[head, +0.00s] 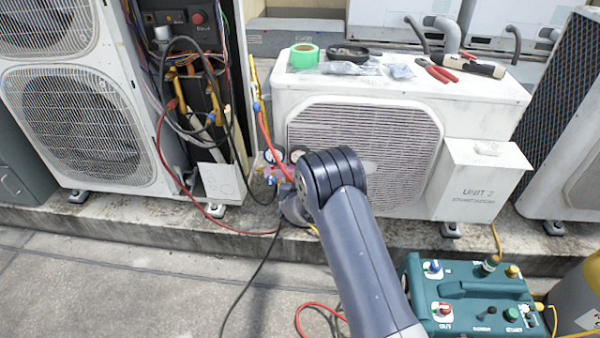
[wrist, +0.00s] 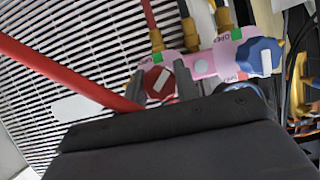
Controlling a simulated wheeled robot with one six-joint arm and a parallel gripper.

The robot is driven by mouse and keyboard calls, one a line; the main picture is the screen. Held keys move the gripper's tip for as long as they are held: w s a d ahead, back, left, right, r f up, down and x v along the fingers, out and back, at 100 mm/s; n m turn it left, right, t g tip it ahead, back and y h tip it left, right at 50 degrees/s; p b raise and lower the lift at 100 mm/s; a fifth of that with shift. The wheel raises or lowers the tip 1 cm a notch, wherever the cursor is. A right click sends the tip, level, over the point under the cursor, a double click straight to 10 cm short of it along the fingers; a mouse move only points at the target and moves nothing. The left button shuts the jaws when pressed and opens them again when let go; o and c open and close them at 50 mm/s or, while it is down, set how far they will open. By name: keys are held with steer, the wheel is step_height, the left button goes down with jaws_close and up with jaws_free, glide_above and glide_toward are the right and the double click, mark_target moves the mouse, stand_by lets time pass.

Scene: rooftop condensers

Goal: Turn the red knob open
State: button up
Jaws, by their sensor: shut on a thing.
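The red knob (wrist: 153,76) shows in the wrist view with a pale bar across its face, tilted to the upper right. My gripper (wrist: 162,78) has one dark finger on each side of it and is shut on it. The knob sits on a pink manifold body (wrist: 203,66), with a green label (wrist: 172,55) just beyond it. A blue knob (wrist: 260,57) is on the same manifold to the right, clear of my fingers. In the head view the manifold's blue part (head: 270,181) shows, but my arm hides the red knob and fingertips.
A thick red hose (wrist: 60,72) crosses the wrist view at left, close to my left finger. An outdoor unit (head: 365,150) stands behind the arm. An open unit with loose wires (head: 195,100) is at left. A teal machine (head: 470,295) stands at the lower right.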

steer(key=n+h+p, duration=0.2)
steer(key=p, duration=0.1)
steer(key=shift+n, duration=0.3)
steer(key=shift+n+h+p, duration=0.35)
steer(key=shift+n+h, duration=0.55)
steer(key=shift+n, duration=0.4)
steer(key=o, duration=1)
steer(key=v, duration=0.3)
steer(key=p+v, duration=0.1)
steer(key=v, duration=0.3)
steer(key=p+v, duration=0.1)
steer(key=v, duration=0.2)
steer(key=shift+s+a+f, duration=0.1)
steer(key=shift+s+a, duration=0.05)
steer(key=shift+s, duration=0.3)
